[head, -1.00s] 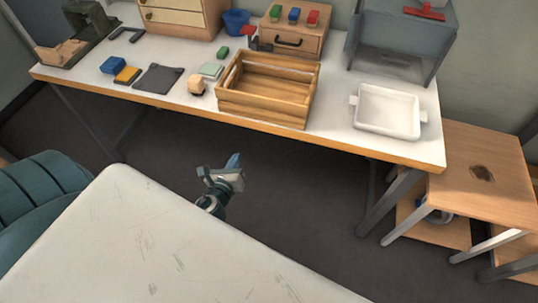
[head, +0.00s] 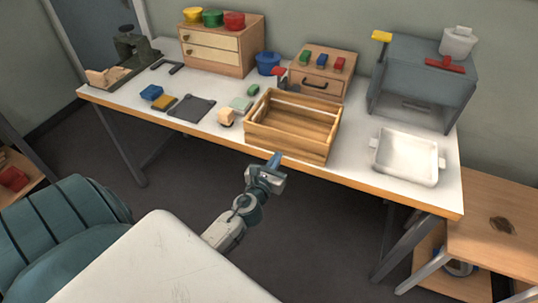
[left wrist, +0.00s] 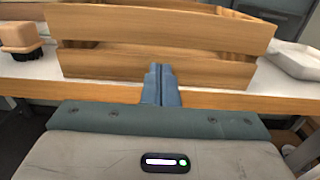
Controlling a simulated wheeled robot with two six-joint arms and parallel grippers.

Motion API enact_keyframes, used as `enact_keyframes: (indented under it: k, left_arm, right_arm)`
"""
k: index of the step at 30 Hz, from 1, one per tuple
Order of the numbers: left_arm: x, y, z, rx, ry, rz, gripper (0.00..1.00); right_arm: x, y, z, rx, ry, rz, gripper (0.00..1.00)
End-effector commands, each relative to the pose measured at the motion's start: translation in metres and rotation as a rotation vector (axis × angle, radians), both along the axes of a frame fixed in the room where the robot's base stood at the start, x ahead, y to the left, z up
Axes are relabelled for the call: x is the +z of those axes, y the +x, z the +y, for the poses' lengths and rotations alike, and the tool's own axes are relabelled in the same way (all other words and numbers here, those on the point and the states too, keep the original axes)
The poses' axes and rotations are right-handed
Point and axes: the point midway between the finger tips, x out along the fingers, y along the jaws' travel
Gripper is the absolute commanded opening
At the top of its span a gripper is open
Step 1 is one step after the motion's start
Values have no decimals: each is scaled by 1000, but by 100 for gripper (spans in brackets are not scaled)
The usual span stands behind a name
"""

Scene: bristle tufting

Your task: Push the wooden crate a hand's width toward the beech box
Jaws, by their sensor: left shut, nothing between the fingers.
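The wooden crate (head: 290,138) is a slatted, empty open box standing near the front edge of the table. Its front slats (left wrist: 155,65) fill the upper part of the left wrist view. A wooden box (head: 316,84) with a dark handle, which fits the beech box, stands close behind the crate, with colored blocks on top. My left gripper (head: 274,162) is shut and empty, at the table's front edge before the crate. Its blue fingertips (left wrist: 160,72) overlap the crate's lower slat in the left wrist view; I cannot tell whether they touch. My right gripper is not in view.
A small wooden block-like item (head: 226,117) stands left of the crate, with a dark mat (head: 192,108) beyond it. A white tray (head: 407,160) lies to the right, with bare tabletop between. A green block (head: 253,90) lies behind the crate's left corner.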

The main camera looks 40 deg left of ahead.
Motion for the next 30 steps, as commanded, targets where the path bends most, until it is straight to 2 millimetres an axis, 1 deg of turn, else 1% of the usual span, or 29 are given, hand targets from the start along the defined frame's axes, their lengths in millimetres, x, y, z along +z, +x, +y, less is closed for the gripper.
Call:
enact_keyframes:
  k: [1,3,7,19,21,23,27,30]
  left_arm:
    - [2,8,2,0,0,-1,0]
    - [1,16,4,1,-1,-1,0]
    - [0,25,6,1,-1,0,0]
    - [0,28,7,0,-1,1,0]
    - [0,32,8,1,-1,0,0]
    - [1,39,9,1,-2,-1,0]
    - [2,64,15,0,-1,-1,0]
    - [1,78,19,1,-2,-1,0]
  right_arm:
    - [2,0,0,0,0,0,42]
    - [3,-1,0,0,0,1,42]
    - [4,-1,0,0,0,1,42]
    - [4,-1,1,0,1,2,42]
    - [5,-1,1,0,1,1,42]
    - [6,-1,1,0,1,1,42]
    - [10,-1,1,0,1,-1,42]
    - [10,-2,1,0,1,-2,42]
